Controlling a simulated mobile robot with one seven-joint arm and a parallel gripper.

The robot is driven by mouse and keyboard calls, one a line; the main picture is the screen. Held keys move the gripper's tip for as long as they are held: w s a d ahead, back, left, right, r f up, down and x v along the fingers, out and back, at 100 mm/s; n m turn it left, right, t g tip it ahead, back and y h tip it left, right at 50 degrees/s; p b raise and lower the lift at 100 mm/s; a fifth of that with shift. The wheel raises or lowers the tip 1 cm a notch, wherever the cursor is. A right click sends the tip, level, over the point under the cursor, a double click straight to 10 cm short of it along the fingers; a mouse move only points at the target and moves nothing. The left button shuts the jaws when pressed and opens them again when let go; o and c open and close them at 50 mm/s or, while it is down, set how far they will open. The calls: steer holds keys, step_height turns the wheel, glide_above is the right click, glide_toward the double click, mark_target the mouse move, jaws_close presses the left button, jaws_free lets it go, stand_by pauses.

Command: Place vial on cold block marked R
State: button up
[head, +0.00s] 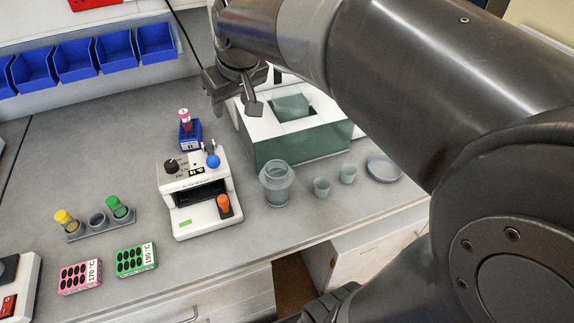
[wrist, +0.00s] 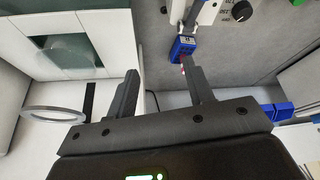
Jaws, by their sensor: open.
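A vial with a pink-red cap (head: 184,115) stands upright at a small blue block (head: 189,138) behind the white device; it looks seated in the block. The blue block also shows in the wrist view (wrist: 184,48), with a small white label whose letter I cannot read surely. The vial shows there only as a small red-white bit, partly hidden by a finger. My gripper (head: 236,106) is open and empty, above the bench to the right of the vial and near the white-green box. In the wrist view, my gripper (wrist: 162,74) has its fingers apart with nothing between them.
A white device with knobs (head: 196,190) stands in front of the blue block. A white-green box (head: 300,143) is to the right, with a jar (head: 277,184) and small cups before it. A rack (head: 97,222) with yellow-capped and green-capped vials, a pink block (head: 80,277) and a green block (head: 135,260) are front left.

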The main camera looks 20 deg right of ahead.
steer(key=s+d+f+m, duration=0.1)
steer(key=s+d+f, duration=0.1)
steer(key=s, duration=0.7)
steer(key=s+d+f+m+h, duration=0.1)
steer(key=s+d+f+m, duration=0.1)
steer(key=s, duration=0.7)
steer(key=shift+d+f+t, duration=0.35)
steer(key=shift+d+t, duration=0.05)
steer(key=shift+d, duration=0.2)
